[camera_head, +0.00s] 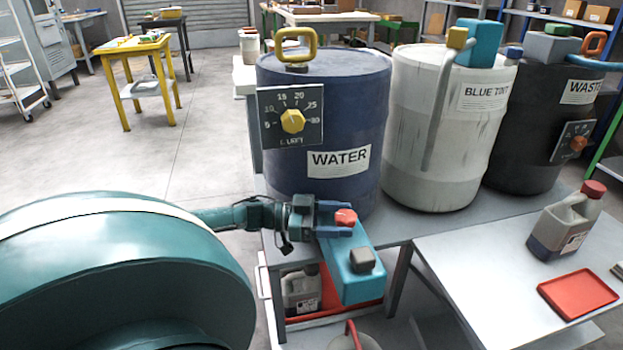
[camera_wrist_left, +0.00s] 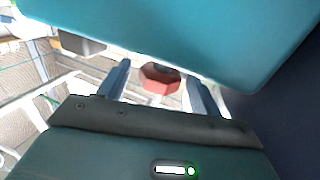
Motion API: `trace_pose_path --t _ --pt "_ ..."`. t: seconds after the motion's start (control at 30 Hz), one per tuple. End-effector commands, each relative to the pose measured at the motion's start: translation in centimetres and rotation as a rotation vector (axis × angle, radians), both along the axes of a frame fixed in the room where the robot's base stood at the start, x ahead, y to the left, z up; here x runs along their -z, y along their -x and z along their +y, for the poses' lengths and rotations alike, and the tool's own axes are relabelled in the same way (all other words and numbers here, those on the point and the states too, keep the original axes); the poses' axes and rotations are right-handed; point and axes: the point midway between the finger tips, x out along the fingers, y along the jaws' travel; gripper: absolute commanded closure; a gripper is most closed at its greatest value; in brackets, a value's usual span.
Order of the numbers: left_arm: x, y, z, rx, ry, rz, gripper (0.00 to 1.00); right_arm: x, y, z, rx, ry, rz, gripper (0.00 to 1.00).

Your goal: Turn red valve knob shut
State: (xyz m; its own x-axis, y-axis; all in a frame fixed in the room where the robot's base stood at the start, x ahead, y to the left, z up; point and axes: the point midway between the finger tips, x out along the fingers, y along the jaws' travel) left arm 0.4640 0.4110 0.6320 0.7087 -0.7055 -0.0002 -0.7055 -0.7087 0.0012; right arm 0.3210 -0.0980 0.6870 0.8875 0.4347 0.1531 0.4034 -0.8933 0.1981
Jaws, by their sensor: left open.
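The red valve knob (camera_head: 346,218) sits on a teal box (camera_head: 350,268) at the front edge of the bench, by the blue WATER drum (camera_head: 290,160). My left gripper (camera_head: 338,218) is open, its two fingers on either side of the knob. In the left wrist view the knob (camera_wrist_left: 160,78) shows between the spread fingertips (camera_wrist_left: 160,85), apart from both. The teal box (camera_wrist_left: 190,35) fills the top of that view. My right gripper is not in view.
A dark square knob (camera_head: 362,260) stands on the teal box near my gripper. A white BLUE TINT drum (camera_head: 425,150) and a black WASTE drum (camera_head: 530,150) stand to the right. A grey table holds a jug (camera_head: 565,225) and a red tray (camera_head: 578,294).

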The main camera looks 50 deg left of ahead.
Motion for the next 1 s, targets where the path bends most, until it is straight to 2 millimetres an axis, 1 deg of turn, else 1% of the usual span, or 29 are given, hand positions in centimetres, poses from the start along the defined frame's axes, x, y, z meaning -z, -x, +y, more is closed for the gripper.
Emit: trace_pose_path --t 0.03,0.13,0.17,0.23,0.4,0.5,0.7,1.0 --pt "-0.2 0.8 0.8 -0.002 -0.002 0.005 0.36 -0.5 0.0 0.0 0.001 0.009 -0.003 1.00" --pt "-0.2 2.4 2.4 -0.004 -0.003 0.007 0.36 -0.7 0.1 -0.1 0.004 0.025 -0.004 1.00" --pt "-0.3 2.9 2.9 -0.003 -0.004 0.006 0.36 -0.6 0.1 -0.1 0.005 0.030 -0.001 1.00" --pt "-0.2 4.0 4.0 -0.004 -0.002 0.006 0.36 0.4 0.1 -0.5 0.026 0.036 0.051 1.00" --pt "-0.2 6.4 6.4 -0.003 -0.002 0.004 0.36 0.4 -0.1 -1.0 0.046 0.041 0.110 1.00" --pt "-0.1 7.3 7.4 -0.002 -0.003 0.001 0.36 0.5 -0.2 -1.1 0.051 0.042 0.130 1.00" --pt "-0.1 8.2 8.2 -0.001 -0.001 0.000 0.36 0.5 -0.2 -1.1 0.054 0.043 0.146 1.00" --pt "-0.1 8.2 8.0 -0.003 0.001 -0.001 0.36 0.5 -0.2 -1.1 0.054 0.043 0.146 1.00"
